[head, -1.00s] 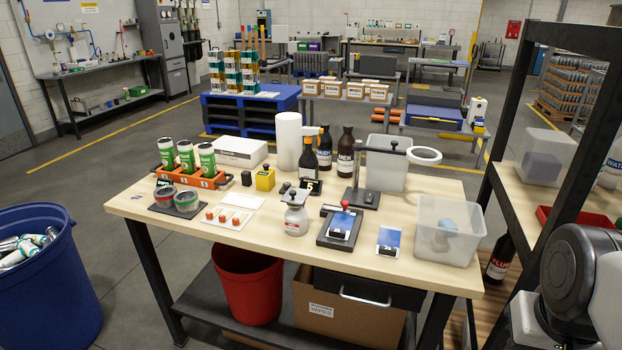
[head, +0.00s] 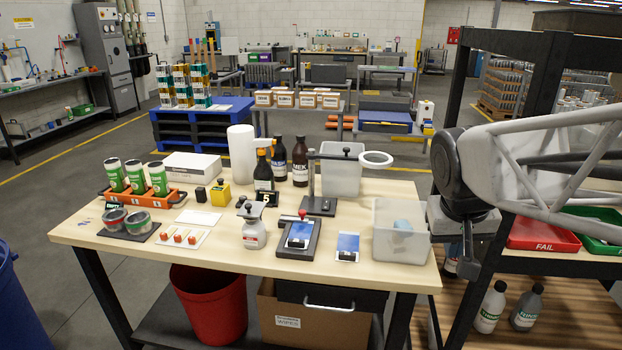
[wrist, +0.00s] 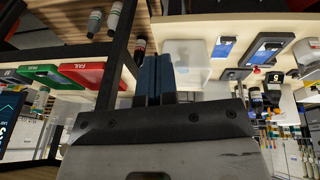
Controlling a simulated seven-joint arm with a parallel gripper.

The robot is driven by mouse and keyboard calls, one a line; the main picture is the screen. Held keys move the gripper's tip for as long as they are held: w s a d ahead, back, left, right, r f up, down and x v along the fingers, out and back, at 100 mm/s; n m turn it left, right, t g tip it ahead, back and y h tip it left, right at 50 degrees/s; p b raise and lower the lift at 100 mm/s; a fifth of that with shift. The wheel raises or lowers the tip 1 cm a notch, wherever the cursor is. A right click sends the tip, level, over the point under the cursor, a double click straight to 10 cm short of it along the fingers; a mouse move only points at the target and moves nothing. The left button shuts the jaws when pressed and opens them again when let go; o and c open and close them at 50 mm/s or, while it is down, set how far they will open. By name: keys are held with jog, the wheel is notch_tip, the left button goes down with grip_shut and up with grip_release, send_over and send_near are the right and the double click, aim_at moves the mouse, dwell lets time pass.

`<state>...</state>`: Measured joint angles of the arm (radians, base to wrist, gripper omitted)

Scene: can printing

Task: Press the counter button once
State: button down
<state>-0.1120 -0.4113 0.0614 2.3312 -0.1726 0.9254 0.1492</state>
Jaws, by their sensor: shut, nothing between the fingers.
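A small black block with a light digit on its face (head: 265,198), which looks like the counter, stands on the table in front of the dark bottles. Its button is too small to make out in the head view. My gripper (wrist: 154,62) shows in the wrist view as two dark blue fingers side by side, shut and empty. In the head view my arm is at the right, with its dark end (head: 467,262) hanging beyond the table's right edge. It is well apart from the counter, with the clear bin between them.
The clear bin (head: 400,243) stands at the table's right end. A post with a white ring (head: 376,159), a spray bottle (head: 254,226) and a phone in a fixture (head: 299,235) stand near the counter. A dark shelf frame (head: 545,75) and red FAIL tray (head: 543,233) are at the right.

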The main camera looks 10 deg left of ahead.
jog(key=w+a+r, duration=0.1)
jog(key=w+a, duration=0.2)
jog(key=w, duration=0.3)
jog(key=w+a+r+n+h, duration=0.1)
jog(key=w+a, duration=0.2)
jog(key=w, duration=0.3)
jog(key=w+a+r, duration=0.1)
jog(key=w+a, duration=0.2)
jog(key=w, duration=0.3)
jog(key=n+t, duration=0.4)
jog(key=t, duration=0.2)
send_over(241, 197)
notch_tip(241, 197, down, 16)
jog(key=shift+r, duration=0.25)
jog(key=shift+f, duration=0.15)
jog(key=shift+f, duration=4.25)
jog(key=shift+f, duration=0.45)
